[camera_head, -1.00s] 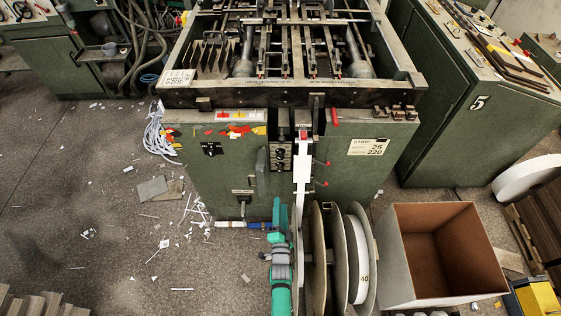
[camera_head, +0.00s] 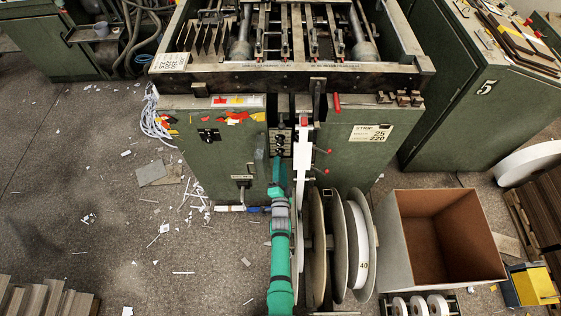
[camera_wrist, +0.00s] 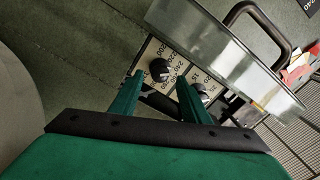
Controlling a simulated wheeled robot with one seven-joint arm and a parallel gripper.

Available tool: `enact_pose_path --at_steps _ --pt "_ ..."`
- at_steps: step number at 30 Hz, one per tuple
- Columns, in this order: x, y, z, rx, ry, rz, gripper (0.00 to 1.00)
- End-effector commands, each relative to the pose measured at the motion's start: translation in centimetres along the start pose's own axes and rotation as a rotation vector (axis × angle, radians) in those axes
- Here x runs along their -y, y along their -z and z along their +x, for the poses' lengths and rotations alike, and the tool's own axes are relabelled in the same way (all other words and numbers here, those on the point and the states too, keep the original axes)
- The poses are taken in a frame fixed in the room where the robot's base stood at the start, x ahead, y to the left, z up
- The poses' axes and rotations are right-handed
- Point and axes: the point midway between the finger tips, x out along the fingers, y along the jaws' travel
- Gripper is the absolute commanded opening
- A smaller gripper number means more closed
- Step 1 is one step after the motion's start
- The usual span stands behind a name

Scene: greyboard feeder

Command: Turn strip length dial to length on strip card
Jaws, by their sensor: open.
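The strip card (camera_head: 372,133) is a pale label on the right of the green machine front; it reads STRIP, 25 and 220, with smaller words unreadable. A narrow control panel (camera_head: 280,143) with dark knobs sits at the front's middle. In the wrist view, a black dial knob (camera_wrist: 160,70) sits on a pale plate with printed numbers around it, including 200 and 240. A second knob (camera_wrist: 202,91) is partly hidden by the right finger. My gripper (camera_wrist: 160,82) is open, its fingertips around the black knob in the picture; contact cannot be told. The knob's pointer setting is unclear.
A white strip (camera_head: 302,165) runs down right of the panel to large reels (camera_head: 338,240). Red-tipped levers (camera_head: 326,151) stick out beside it. A metal guard (camera_wrist: 215,50) and black handle (camera_wrist: 262,22) are close by in the wrist view. An open box (camera_head: 440,240) stands right.

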Motion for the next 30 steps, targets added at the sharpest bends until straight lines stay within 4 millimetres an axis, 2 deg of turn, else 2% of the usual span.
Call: enact_pose_path --at_steps 3,7,18,19,21,24,30 --pt "0.0 0.1 1.4 -0.001 0.000 0.000 0.42" --pt "0.0 0.1 2.2 -0.001 -0.001 0.000 0.42" --pt "-0.1 0.1 2.6 -0.002 -0.001 0.000 0.42" --pt "-0.1 0.1 2.6 -0.002 -0.001 0.000 0.37" --pt "-0.1 0.1 2.6 -0.002 -0.001 0.000 0.21" --pt "-0.1 0.1 2.6 -0.002 -0.001 0.000 0.01" --pt "-0.1 0.1 2.6 -0.002 -0.001 -0.008 0.01"
